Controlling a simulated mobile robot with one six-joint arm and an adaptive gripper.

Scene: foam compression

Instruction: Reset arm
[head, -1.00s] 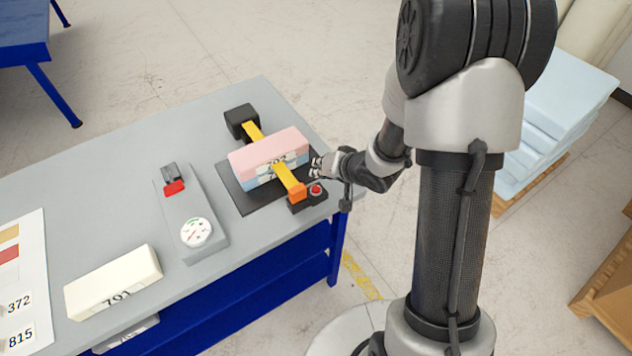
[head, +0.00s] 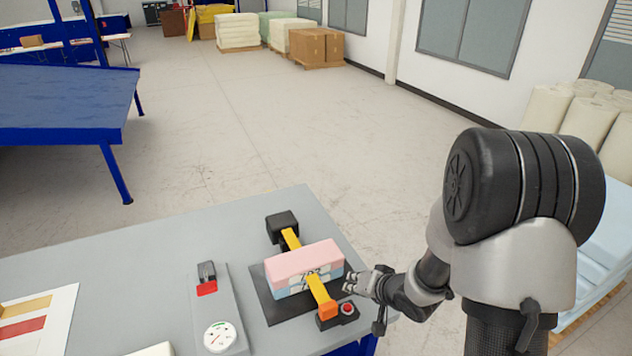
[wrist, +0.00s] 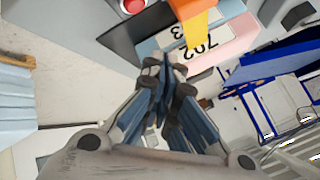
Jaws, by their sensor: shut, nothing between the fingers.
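My gripper (head: 358,282) is shut and empty. It is just right of the foam block (head: 300,264), near the red button (head: 347,308). The block is pink on top and light blue below, marked 702, with a yellow arm (head: 316,288) across it. The arm runs from a black housing (head: 282,226) to an orange end by the button. In the wrist view, my closed fingers (wrist: 170,68) point at the numbered face of the block (wrist: 192,45); a gap or contact is hard to tell.
A grey gauge device (head: 228,312) with a red part stands left on the grey table (head: 130,258). A colour chart (head: 35,315) and part of a cream block (head: 152,350) lie further left. A blue table (head: 60,105) stands behind; the floor between is clear.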

